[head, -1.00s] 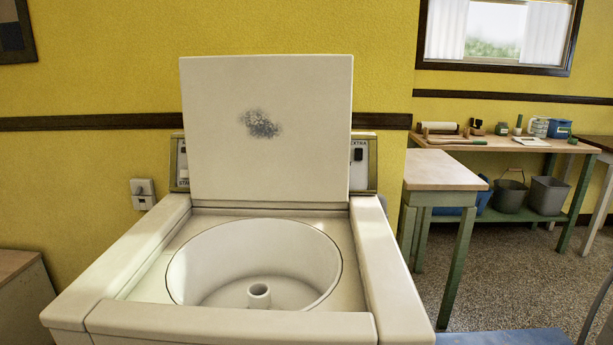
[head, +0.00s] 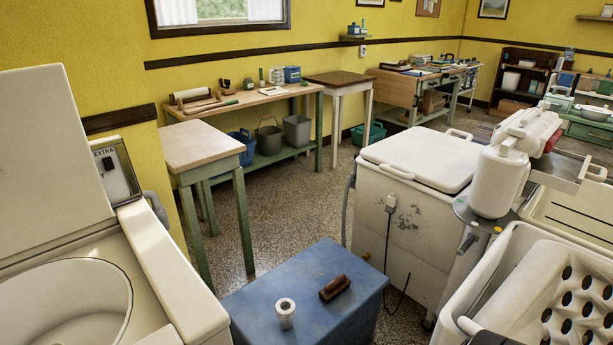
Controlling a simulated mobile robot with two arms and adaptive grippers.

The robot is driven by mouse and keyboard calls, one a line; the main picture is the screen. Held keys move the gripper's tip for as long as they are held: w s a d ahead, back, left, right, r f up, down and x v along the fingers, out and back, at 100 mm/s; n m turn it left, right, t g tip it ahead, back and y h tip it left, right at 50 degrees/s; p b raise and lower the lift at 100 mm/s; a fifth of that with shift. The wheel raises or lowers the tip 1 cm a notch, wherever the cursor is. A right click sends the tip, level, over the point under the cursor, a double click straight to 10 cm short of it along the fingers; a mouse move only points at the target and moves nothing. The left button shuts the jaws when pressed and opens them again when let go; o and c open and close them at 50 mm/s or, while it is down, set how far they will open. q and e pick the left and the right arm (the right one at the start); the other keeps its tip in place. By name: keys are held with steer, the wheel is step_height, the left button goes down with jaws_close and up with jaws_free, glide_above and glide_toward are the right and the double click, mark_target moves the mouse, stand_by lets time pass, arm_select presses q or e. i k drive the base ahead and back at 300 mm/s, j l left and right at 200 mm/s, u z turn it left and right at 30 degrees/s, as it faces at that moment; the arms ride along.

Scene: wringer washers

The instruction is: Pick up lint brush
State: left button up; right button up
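A dark brown brush (head: 335,288), which looks like the lint brush, lies on the blue top of a low cabinet (head: 262,300) at the bottom middle of the head view. A small whitish roll or cylinder (head: 286,313) stands to its left on the same top, apart from it. Nothing covers the brush. Neither of my grippers shows in the head view.
An open washer (head: 170,270) stands left of the blue cabinet. A white wringer washer (head: 410,200) with a hanging cord stands behind and right of it. Speckled floor (head: 290,215) is clear behind the cabinet.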

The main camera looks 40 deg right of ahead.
mark_target(331, 291)
steer(key=z, duration=1.55)
